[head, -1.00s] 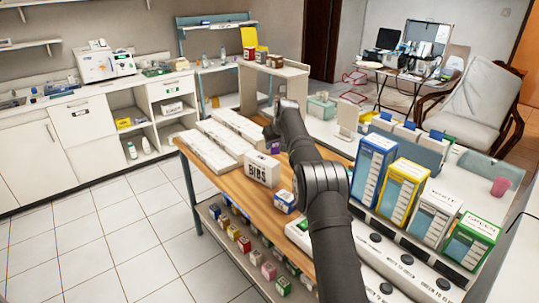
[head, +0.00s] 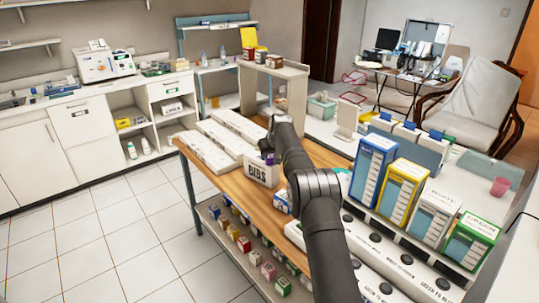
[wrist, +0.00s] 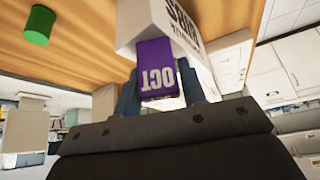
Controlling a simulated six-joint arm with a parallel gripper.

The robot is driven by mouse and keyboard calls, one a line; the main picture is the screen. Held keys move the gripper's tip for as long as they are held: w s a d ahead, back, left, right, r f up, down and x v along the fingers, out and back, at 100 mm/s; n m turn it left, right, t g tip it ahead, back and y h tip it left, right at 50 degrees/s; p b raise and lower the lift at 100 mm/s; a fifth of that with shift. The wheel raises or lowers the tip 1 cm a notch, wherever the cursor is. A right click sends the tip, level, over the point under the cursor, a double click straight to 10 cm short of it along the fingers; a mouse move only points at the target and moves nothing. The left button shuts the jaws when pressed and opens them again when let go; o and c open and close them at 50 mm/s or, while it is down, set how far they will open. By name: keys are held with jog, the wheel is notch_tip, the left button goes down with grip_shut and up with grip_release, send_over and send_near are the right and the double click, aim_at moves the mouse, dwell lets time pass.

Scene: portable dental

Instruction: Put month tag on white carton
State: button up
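My gripper (wrist: 160,92) is shut on a purple month tag (wrist: 156,70) marked OCT, which shows upside down between the fingers in the wrist view. In the head view the tag (head: 268,157) is a small purple patch below my gripper (head: 267,148). The white carton marked BIBS (head: 261,175) stands on the wooden bench top, close by the tag. In the wrist view the carton (wrist: 207,60) is right behind the tag. I cannot tell whether they touch. My wrist hides part of the carton's back.
Long white boxes (head: 211,149) lie left of the carton on the wooden top (head: 230,176). A small blue and white box (head: 281,201) sits nearer. Blue, yellow, white and green cartons stand in a row at right. A green cylinder (wrist: 38,25) shows in the wrist view.

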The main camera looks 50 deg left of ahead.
jog(key=shift+o, duration=1.3)
jog(key=shift+r, duration=0.25)
jog(key=v, duration=1.2)
jog(key=shift+a+f, duration=0.1)
jog(key=x, duration=1.2)
jog(key=shift+f, duration=0.1)
